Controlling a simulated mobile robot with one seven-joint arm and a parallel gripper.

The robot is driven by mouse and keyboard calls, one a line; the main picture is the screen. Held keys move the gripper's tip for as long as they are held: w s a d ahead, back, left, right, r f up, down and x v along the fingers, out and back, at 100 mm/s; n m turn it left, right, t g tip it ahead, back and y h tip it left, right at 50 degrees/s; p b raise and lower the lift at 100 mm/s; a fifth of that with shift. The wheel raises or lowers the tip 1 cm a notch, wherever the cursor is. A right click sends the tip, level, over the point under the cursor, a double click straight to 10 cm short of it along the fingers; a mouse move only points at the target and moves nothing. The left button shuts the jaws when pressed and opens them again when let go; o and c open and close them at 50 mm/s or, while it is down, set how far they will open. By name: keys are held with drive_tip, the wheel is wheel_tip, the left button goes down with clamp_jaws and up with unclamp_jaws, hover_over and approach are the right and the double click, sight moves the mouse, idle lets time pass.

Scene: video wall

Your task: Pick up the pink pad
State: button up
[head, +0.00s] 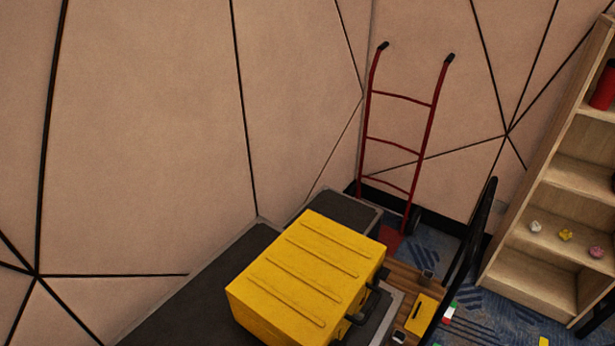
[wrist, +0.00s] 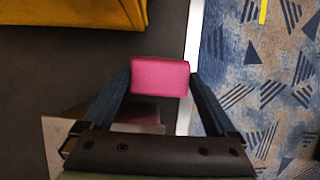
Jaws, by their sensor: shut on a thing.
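The pink pad (wrist: 160,74) is in the middle of the wrist view, a small block with rounded corners. My gripper (wrist: 160,84) is shut on it, with one dark finger against its left side and one against its right side. A dimmer pink patch shows just below the pad, between the fingers; I cannot tell whether it is a reflection or another surface. I do not see the pad or the gripper in the head view.
A yellow case (head: 304,277) lies on a dark grey surface (head: 215,290); its edge (wrist: 80,12) shows upper left in the wrist view. Patterned blue carpet (wrist: 270,75) lies to the right. A red hand truck (head: 400,140) stands by the wall, left of a wooden shelf (head: 530,285).

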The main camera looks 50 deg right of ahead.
wheel_tip(320, 180, up, 17)
drive_tip(key=p, duration=0.1)
drive_tip(key=shift+p, duration=0.35)
